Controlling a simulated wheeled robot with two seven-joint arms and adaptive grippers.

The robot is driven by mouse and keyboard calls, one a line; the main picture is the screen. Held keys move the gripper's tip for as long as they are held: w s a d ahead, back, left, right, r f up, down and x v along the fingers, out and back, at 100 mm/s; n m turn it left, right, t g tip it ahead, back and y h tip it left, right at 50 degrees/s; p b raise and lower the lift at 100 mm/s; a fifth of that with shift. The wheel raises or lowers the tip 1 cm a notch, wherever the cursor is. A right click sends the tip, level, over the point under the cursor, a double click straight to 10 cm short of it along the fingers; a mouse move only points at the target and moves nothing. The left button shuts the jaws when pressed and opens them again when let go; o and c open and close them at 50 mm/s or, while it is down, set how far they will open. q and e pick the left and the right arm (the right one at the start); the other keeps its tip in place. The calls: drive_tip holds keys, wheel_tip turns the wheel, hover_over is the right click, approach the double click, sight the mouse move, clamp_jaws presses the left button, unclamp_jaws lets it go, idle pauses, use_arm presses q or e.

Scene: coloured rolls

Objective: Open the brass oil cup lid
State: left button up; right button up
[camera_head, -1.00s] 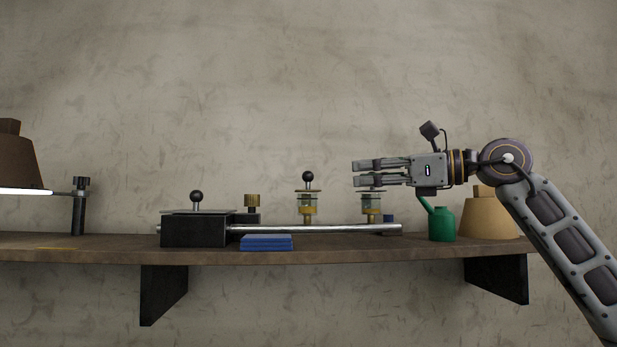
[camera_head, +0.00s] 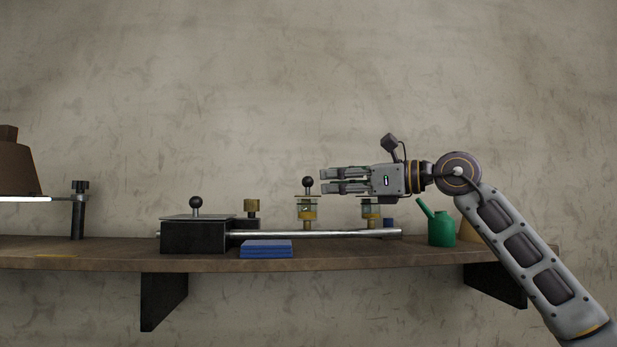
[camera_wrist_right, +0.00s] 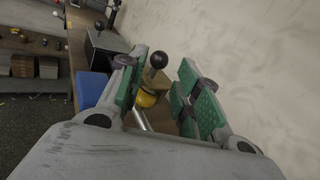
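A brass and glass oil cup (camera_head: 307,218) stands upright on the shelf assembly, its flat lid (camera_head: 306,197) closed on top. The lid bears a black ball knob (camera_head: 308,181). My right gripper (camera_head: 320,180) is level, pointing left, with its fingertips just right of the knob. In the right wrist view the right gripper (camera_wrist_right: 165,62) is open, its green-padded fingers apart, and the black knob (camera_wrist_right: 159,61) shows between the fingertips. I cannot tell whether they touch it. A second cup (camera_head: 371,212) stands beneath the gripper; its top is partly hidden. My left gripper is out of view.
A metal rod (camera_head: 320,234) runs right from a black box (camera_head: 193,236) with its own ball knob. A blue block (camera_head: 266,248) lies in front. A green oil can (camera_head: 440,228) stands right. A brown lamp-like shape (camera_head: 18,170) is far left. Space above is clear.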

sight(309, 179)
drive_tip(key=shift+p+x, duration=1.1)
drive_tip(key=shift+x, duration=2.4)
clamp_jaws()
drive_tip(key=shift+r, duration=0.2)
drive_tip(key=shift+w+r+m+g+h, duration=0.25)
drive_tip(key=shift+m+g+h, duration=0.1)
drive_tip(key=shift+m, duration=0.25)
drive_tip(key=shift+w+r+m+g+h, duration=0.25)
drive_tip(key=shift+m+h, duration=0.1)
drive_tip(key=shift+m, duration=0.25)
drive_tip(key=shift+w+r+m+g+h, duration=0.25)
drive_tip(key=shift+w+m+g, duration=0.2)
drive_tip(key=shift+m, duration=0.15)
drive_tip(key=shift+w+r+m+g+h, duration=0.25)
drive_tip(key=shift+w+m+g, duration=0.2)
drive_tip(key=shift+m, duration=0.15)
